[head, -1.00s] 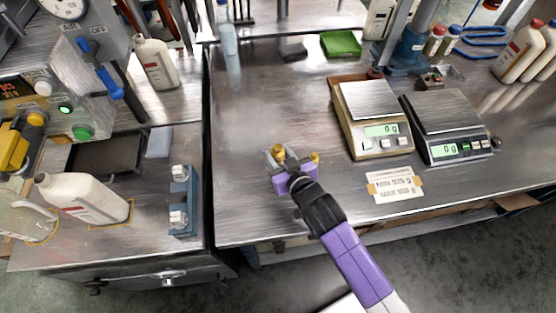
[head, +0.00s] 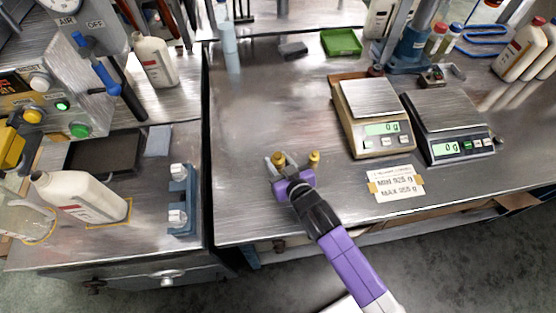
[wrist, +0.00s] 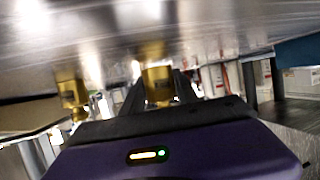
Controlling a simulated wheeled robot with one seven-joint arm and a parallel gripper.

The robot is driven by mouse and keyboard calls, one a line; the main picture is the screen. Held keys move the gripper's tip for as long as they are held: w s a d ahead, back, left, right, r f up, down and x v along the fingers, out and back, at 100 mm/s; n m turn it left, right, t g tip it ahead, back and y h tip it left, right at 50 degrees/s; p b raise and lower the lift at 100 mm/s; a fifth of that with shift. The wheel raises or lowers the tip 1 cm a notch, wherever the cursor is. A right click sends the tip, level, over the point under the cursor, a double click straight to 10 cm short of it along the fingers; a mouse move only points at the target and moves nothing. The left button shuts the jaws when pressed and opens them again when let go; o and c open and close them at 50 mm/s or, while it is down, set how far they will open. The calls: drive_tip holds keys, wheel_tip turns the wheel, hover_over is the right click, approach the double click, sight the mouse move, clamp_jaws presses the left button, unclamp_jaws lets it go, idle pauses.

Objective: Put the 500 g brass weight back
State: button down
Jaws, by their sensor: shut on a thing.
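My gripper (head: 281,165) is shut on a brass weight (head: 278,157) over the front part of the steel bench. In the wrist view the held weight (wrist: 158,84) shows between the dark fingers. A second brass weight (head: 314,157) stands just right of my gripper and apart from it; it also shows at the left of the wrist view (wrist: 71,92). The weights' markings are too small to read. Whether the held weight's base touches the bench is hard to tell.
Two scales, one beige (head: 383,142) and one dark (head: 462,150), stand to the right, both empty and reading 0 g. A taped label (head: 396,183) lies in front of them. A green tray (head: 341,43) is at the back. The bench left of my gripper is clear.

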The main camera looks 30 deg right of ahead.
drive_tip(key=c, duration=0.9)
unclamp_jaws()
drive_tip(key=shift+f, duration=0.15)
drive_tip(key=shift+r+p, duration=0.4)
drive_tip(key=shift+r, duration=0.05)
drive_tip(key=b+v, duration=0.1)
drive_tip(key=v, duration=1.1)
drive_tip(key=shift+r, duration=0.15)
